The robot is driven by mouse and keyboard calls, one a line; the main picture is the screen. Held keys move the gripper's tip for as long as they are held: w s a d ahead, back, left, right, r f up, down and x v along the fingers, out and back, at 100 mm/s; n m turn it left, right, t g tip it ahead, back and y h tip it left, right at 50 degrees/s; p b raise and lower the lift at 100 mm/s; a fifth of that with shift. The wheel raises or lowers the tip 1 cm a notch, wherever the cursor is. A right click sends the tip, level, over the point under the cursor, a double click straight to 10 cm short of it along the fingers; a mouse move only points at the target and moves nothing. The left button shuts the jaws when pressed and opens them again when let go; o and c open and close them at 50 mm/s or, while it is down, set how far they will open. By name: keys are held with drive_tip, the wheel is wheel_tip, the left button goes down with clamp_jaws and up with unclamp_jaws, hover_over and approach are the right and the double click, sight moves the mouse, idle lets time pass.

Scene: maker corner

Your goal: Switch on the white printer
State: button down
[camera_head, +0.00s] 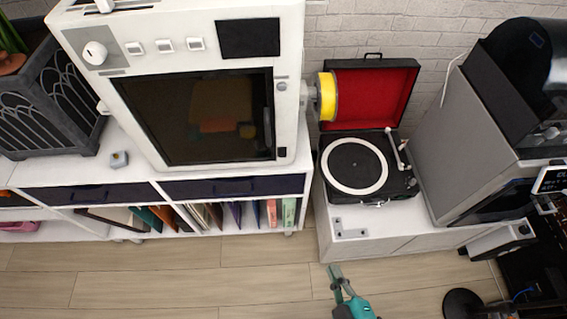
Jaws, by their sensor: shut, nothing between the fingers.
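The white printer (293,45) is a large white box on the white cabinet, with a dark front window (195,115). Its upper front has a round white knob (95,53), several small square white buttons (165,45) and a dark screen (248,38). A small black square (282,152) sits low on the right of its front; I cannot tell what it is. The screen looks dark. A yellow spool (327,96) is on its right side. My gripper (335,269) is shut and empty at the bottom of the view, apart from the printer and below it to the right.
A record player (354,165) with an open red-lined lid stands on a low white cabinet (385,225) right of the printer. A large grey machine (455,140) stands further right. A dark planter (50,105) is at the left. The wooden floor (180,275) in front is clear.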

sight(283, 157)
drive_tip(key=w+a+r+n+t+h, duration=0.1)
drive_tip(key=w+a+r+n, duration=0.2)
drive_tip(key=w+a, duration=0.2)
drive_tip(key=w+a+r+n+t+h, duration=0.1)
drive_tip(key=w+a+r+n+t, duration=0.1)
drive_tip(key=w, duration=0.6)
drive_tip(key=a+r+n, duration=0.1)
drive_tip(key=a+r, duration=0.1)
drive_tip(key=a, duration=0.1)
drive_tip(key=shift+w+a+n+h, duration=0.15)
drive_tip(key=shift+w+n+h, duration=0.15)
drive_tip(key=shift+w+n, duration=0.1)
drive_tip(key=shift+w+f, duration=0.1)
drive_tip(key=shift+w, duration=0.05)
drive_tip(key=w, duration=0.4)
drive_tip(key=w+f, duration=0.1)
drive_tip(key=w, duration=0.8)
drive_tip(key=shift+w+f, duration=0.3)
drive_tip(key=shift+f, duration=0.05)
drive_tip(key=shift+w, duration=0.3)
drive_tip(key=shift+s+f, duration=0.1)
drive_tip(key=shift+s, duration=0.05)
